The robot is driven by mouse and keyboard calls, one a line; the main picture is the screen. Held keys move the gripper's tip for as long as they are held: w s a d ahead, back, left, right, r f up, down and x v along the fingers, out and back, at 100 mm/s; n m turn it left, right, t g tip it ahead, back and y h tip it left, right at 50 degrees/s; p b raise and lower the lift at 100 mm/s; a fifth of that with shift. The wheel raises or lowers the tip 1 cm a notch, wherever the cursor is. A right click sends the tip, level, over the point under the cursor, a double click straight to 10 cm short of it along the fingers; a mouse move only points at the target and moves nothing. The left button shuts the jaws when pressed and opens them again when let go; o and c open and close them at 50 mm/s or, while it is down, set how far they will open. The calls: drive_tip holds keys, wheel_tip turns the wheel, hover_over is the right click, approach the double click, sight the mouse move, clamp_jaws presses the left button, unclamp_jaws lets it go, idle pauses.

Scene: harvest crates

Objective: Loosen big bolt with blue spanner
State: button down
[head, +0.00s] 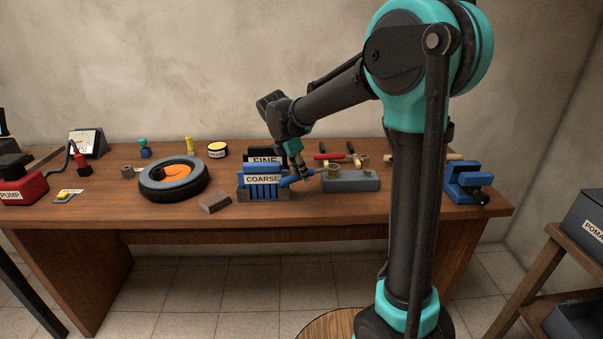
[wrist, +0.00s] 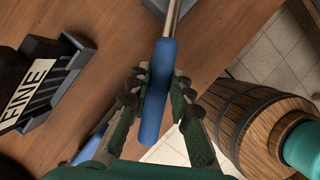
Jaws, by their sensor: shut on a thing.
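My gripper (head: 300,172) is shut on the blue handle of the spanner (head: 291,181), over the right side of the rack on the bench. In the wrist view the blue handle (wrist: 156,95) lies between the two fingers of my gripper (wrist: 158,85). Its metal shaft (wrist: 177,18) runs up out of the picture. In the head view the spanner's far end reaches the left part of a grey block (head: 352,183), at a brassy bolt (head: 333,173). I cannot tell whether the spanner's jaw is seated around the bolt. A smaller bolt (head: 367,173) shows at the block's right end.
The rack (head: 262,194) with FINE and COARSE labels stands left of the block. Red-handled tools (head: 328,156) lie behind it. A blue vise (head: 465,182) is at the bench's right end. A wheel (head: 173,181) lies left. A barrel (wrist: 265,125) stands below the bench edge.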

drive_tip(key=shift+f, duration=1.05)
idle(0.4)
drive_tip(key=c, duration=2.1)
unclamp_jaws()
clamp_jaws()
drive_tip(key=shift+s+d+n+t+y, duration=0.4)
drive_tip(key=shift+s+d+n, duration=0.9)
drive_tip(key=shift+s+n, duration=0.35)
drive_tip(key=shift+s+d+n+t+y, duration=0.25)
drive_tip(key=shift+s+d+n, duration=0.3)
drive_tip(key=shift+d+n, duration=0.4)
drive_tip(key=shift+s+d+n+t+y, duration=0.2)
drive_tip(key=shift+s+d+n, duration=0.3)
drive_tip(key=shift+d+n, duration=0.45)
